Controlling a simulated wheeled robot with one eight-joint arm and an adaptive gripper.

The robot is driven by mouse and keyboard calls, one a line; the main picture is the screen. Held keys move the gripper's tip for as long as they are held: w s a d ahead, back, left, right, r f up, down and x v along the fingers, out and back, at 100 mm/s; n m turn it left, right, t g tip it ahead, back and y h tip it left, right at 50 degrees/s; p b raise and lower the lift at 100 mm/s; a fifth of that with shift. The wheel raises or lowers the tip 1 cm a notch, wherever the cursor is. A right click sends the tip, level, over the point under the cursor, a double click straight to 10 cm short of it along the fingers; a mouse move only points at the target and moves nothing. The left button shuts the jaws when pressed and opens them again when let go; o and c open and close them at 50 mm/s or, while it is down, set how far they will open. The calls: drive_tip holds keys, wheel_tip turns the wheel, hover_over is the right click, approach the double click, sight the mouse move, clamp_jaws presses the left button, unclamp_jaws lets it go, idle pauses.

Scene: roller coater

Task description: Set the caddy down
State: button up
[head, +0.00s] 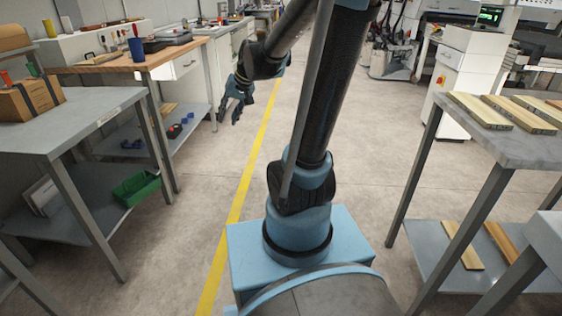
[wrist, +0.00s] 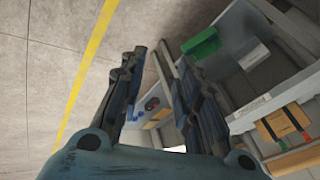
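A wooden box with dark bands and red and green handles, apparently the caddy (head: 30,97), stands on the grey table (head: 75,125) at the left. It also shows at the right of the wrist view (wrist: 282,123). My gripper (head: 237,105) hangs in the air to the right of that table, clear of the box. In the wrist view its two fingers (wrist: 163,58) are apart, with only floor and shelf showing between them. It holds nothing.
A green bin (head: 136,188) sits on the left table's lower shelf. A wood-topped bench (head: 160,55) with tools stands behind. A table with wooden boards (head: 500,112) stands at the right. The floor between, with a yellow line (head: 240,190), is clear.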

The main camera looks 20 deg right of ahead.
drive_tip(key=s+d+f+h, duration=0.1)
drive_tip(key=s+d+f, duration=0.1)
drive_tip(key=s+d, duration=0.2)
drive_tip(key=s+d+f+g+h, duration=0.1)
drive_tip(key=s+d, duration=0.4)
drive_tip(key=s, duration=0.6)
drive_tip(key=s+d+f+h, duration=0.2)
drive_tip(key=s+d+f, duration=0.2)
drive_tip(key=s, duration=0.3)
drive_tip(key=shift+s+d+f+g, duration=0.25)
drive_tip(key=shift+d+f+g, duration=0.05)
drive_tip(key=shift+d+f, duration=0.05)
drive_tip(key=shift+c, duration=0.5)
